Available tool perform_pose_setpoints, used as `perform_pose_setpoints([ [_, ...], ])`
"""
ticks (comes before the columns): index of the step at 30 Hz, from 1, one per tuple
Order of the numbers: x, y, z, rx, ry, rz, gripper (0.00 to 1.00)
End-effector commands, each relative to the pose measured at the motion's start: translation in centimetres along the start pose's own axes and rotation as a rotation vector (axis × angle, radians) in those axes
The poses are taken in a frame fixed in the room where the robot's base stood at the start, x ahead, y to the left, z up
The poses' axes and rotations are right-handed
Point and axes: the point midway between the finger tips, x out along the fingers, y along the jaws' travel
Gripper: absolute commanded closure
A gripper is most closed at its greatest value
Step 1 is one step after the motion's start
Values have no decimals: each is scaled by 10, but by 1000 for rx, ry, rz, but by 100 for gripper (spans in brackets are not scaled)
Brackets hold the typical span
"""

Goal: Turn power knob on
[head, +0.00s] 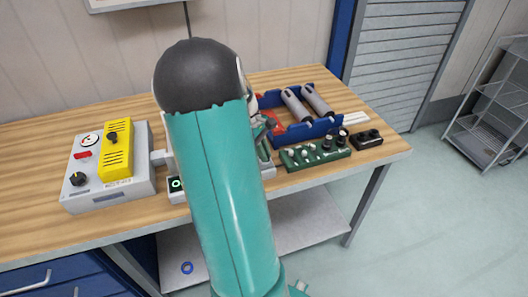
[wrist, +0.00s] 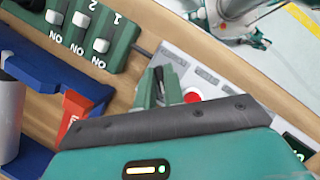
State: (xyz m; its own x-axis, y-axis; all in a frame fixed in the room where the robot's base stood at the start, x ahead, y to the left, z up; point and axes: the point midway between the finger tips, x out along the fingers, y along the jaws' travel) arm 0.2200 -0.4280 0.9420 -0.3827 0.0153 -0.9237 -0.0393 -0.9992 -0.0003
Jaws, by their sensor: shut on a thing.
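My gripper (wrist: 160,86) shows in the wrist view, its green fingers low over a light grey panel (wrist: 206,76). The fingers are close together around a small dark piece, which looks like the power knob (wrist: 158,79). Most of the knob is hidden by the fingers, so I cannot tell its angle. A red round button (wrist: 192,97) sits on the panel just right of the fingers. In the head view my arm covers most of this panel and the gripper; a green-lit part (head: 176,184) shows at its left.
A green switch block (head: 315,153) and a small black block (head: 367,140) stand right of my arm. Behind them is a blue tray (head: 309,130) with grey cylinders. A grey box (head: 112,190) with a yellow unit (head: 116,150) is at the left. Bare wood lies farther left.

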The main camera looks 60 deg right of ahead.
Motion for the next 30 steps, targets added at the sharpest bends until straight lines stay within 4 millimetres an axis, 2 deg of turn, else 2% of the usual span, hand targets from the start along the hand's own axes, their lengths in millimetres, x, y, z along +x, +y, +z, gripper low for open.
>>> perform_pose_setpoints([
  [11, -1, 1, 0, 216, 0, -89, 100],
  [30, 0, 2, 0, 778, 2, -321, 100],
])
